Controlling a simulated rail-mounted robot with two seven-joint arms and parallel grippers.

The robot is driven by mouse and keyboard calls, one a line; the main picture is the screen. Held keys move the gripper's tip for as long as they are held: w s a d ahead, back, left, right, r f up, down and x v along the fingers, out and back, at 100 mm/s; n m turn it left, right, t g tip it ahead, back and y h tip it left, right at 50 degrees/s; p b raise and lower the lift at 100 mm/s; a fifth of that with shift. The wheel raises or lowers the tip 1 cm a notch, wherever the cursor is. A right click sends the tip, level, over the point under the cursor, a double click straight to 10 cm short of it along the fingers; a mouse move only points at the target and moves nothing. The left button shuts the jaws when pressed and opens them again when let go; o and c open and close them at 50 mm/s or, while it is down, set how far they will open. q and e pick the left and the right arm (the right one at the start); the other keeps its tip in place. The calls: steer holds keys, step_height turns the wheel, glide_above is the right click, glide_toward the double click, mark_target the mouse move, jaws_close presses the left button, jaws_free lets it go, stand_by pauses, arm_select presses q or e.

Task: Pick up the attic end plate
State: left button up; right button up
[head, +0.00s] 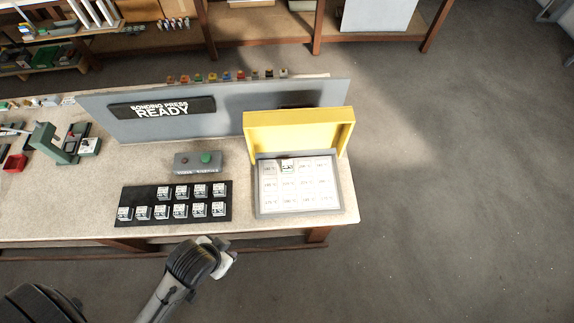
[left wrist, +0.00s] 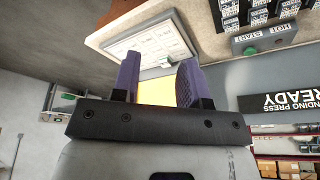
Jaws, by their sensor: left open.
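Several small grey end plates with white labels stand in a black rack (head: 172,205) on the bench; one of them is at the front left (head: 124,213). One more plate (head: 287,166) sits in the back row of the white-celled tray (head: 347,200). The labels are too small to read, so I cannot tell which is the attic one. My left gripper (head: 224,262) is in front of the bench edge, apart from the plates. In the left wrist view its two purple fingers (left wrist: 158,82) are spread and empty, with the tray (left wrist: 124,47) beyond them. My right gripper is not seen.
A raised yellow lid (head: 298,120) stands behind the tray. A grey box with a green button (head: 208,157) is behind the rack, before a grey panel reading "BONDING PRESS READY" (head: 235,120). A green device (head: 48,143) and red bin (head: 14,162) are at left.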

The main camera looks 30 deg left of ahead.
arm_select(q)
steer(key=shift+o, duration=0.2)
steer(key=o, duration=0.6)
steer(key=shift+o, duration=0.3)
steer(key=shift+d, duration=0.1)
